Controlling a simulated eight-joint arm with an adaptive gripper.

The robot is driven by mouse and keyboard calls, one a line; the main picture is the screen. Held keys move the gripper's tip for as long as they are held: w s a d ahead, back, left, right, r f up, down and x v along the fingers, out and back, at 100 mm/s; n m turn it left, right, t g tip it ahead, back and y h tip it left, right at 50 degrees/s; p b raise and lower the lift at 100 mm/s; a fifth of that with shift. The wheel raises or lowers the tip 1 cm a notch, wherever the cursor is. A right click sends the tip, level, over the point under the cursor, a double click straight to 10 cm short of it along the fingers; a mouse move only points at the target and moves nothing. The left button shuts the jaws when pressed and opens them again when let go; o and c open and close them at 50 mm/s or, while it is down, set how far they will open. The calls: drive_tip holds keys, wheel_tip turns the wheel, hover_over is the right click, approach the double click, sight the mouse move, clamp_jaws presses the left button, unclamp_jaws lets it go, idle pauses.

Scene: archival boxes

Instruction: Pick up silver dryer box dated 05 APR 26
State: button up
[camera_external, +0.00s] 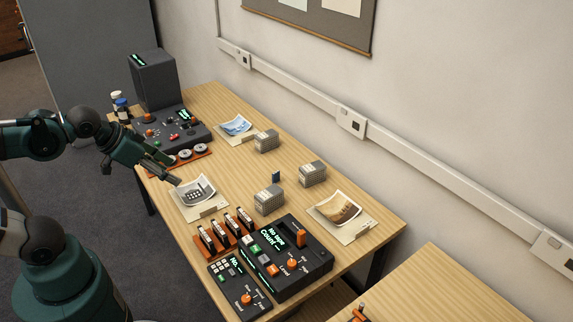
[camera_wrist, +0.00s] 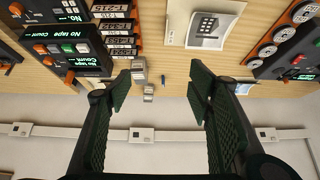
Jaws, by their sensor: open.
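Three small silver-grey boxes stand apart on the wooden table in the external view: one toward the back (camera_external: 266,142), one at the right (camera_external: 312,174) and one nearer the front (camera_external: 269,201). Their date labels are too small to read, so I cannot tell which is dated 05 APR 26. My gripper (camera_external: 168,170) is open and empty above the table's left side, near a photo print and left of all three boxes. In the wrist view my open gripper (camera_wrist: 160,92) frames small, distant silver boxes (camera_wrist: 148,93) between and beside its fingers.
A small blue object (camera_external: 276,176) stands between the front and right boxes. Photo prints (camera_external: 342,210) lie nearby. A dark console (camera_external: 290,262) and orange-based cassette rack (camera_external: 222,232) occupy the front; another console (camera_external: 175,132) stands at the back left. Bare wood surrounds the boxes.

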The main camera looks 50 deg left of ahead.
drive_tip(key=shift+r, duration=2.55)
drive_tip(key=w+d+r+n+t+h+p, duration=0.1)
drive_tip(key=w+r+n, duration=0.1)
drive_tip(key=w+n, duration=0.35)
drive_tip(key=w+d+r+n+t, duration=0.1)
drive_tip(key=w+d+r+n, duration=0.15)
drive_tip(key=w, duration=0.65)
drive_tip(key=n+t+h+p, duration=0.25)
drive_tip(key=n+t, duration=0.25)
drive_tip(key=n, duration=2)
hover_over(308, 168)
wheel_tip(308, 168, down, 4)
drive_tip(key=f, duration=0.1)
drive_tip(key=shift+n+y, duration=0.4)
drive_tip(key=shift+y, duration=0.05)
wheel_tip(308, 168, down, 24)
drive_tip(key=shift+w+f, duration=0.1)
drive_tip(key=shift+f, duration=0.1)
drive_tip(key=shift+w, duration=0.1)
drive_tip(key=shift+x, duration=1.25)
drive_tip(key=shift+w, duration=0.1)
